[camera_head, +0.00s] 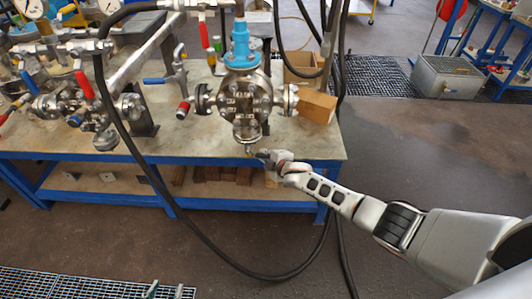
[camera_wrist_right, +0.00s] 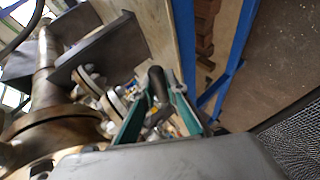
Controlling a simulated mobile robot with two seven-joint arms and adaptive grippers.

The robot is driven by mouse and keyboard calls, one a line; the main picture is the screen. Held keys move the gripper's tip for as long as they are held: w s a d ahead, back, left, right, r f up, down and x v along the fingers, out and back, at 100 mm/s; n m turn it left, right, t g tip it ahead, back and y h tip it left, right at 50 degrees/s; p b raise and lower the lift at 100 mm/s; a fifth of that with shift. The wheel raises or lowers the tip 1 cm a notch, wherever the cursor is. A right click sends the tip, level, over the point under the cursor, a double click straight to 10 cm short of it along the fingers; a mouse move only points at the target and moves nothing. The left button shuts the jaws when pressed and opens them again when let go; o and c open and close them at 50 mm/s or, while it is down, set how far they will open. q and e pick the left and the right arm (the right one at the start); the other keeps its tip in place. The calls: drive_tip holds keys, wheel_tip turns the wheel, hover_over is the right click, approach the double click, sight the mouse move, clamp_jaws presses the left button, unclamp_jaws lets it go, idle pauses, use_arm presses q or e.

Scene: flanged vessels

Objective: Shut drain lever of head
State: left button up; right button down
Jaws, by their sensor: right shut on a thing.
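The flanged metal vessel head (camera_head: 242,103) stands upright at the bench's front edge, with a blue fitting (camera_head: 239,45) on top. Its lower outlet (camera_head: 246,131) hangs at the bench edge. My right gripper (camera_head: 257,153) is just below this outlet, its arm coming in from the right. In the right wrist view, the two teal-edged fingers of my right gripper (camera_wrist_right: 158,100) close around a dark lever handle (camera_wrist_right: 157,82). The handle's tip sticks out past the fingers. The lever's pivot is hidden and its exact angle cannot be told. My left gripper is not in view.
The blue-framed bench (camera_head: 185,140) carries pipework with red-handled (camera_head: 84,86) and blue-handled (camera_head: 153,81) valves at left. A cardboard box (camera_head: 317,106) sits right of the vessel. A black hose (camera_head: 189,222) loops in front.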

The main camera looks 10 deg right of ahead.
drive_tip(key=shift+d+r+n+h+p, duration=0.1)
drive_tip(key=shift+r+n+h+p, duration=0.2)
drive_tip(key=shift+p, duration=0.4)
drive_tip(key=shift+f, duration=0.1)
drive_tip(key=c, duration=2)
unclamp_jaws()
drive_tip(key=shift+v, duration=6.1)
drive_tip(key=shift+w, duration=0.15)
